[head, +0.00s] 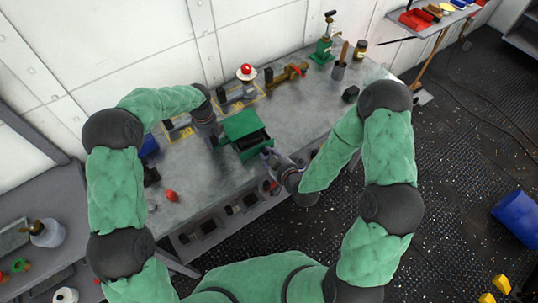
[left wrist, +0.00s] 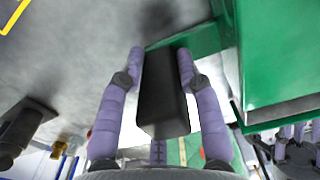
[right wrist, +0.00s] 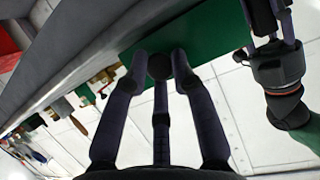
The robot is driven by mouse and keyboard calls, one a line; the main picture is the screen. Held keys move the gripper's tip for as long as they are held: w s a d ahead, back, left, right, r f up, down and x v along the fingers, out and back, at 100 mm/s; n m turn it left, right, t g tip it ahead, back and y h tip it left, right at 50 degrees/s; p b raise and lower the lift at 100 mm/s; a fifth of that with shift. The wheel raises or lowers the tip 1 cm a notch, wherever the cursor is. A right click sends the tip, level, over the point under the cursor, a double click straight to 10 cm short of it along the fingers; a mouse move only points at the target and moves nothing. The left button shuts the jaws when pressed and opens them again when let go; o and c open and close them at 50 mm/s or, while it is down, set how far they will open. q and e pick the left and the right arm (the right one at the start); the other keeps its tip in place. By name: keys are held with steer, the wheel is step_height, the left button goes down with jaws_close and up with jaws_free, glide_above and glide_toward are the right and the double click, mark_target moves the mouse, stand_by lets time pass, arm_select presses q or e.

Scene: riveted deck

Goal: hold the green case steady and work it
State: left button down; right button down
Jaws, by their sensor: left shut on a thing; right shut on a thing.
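The green case (head: 240,124) stands on the grey workbench, with a dark opening showing on its side toward me. My left gripper (head: 217,141) is at the case's left side. In the left wrist view its fingers (left wrist: 160,55) are shut on a black block-shaped handle (left wrist: 163,100) beside the green case (left wrist: 275,50). My right gripper (head: 269,154) is at the case's near right side. In the right wrist view its fingers (right wrist: 160,58) close on a dark round knob (right wrist: 159,67) in front of the green face (right wrist: 205,38). The exact finger contacts are partly hidden.
The workbench (head: 187,177) has free room left of the case. A red item (head: 171,195) lies near its front left edge. A red-topped item (head: 246,71), a green press (head: 322,51) and a tool cup (head: 340,67) stand along the back.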

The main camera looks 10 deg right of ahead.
mark_target(263, 145)
arm_select(q)
steer(key=shift+s, duration=0.1)
arm_select(e)
steer(key=w, duration=0.2)
steer(key=w+a, duration=0.1)
steer(key=w, duration=0.3)
steer(key=shift+a, duration=0.4)
arm_select(q)
steer(key=shift+f, duration=0.1)
arm_select(e)
steer(key=c, duration=1.3)
jaws_free()
steer(key=shift+f, duration=0.1)
steer(key=v, duration=1.2)
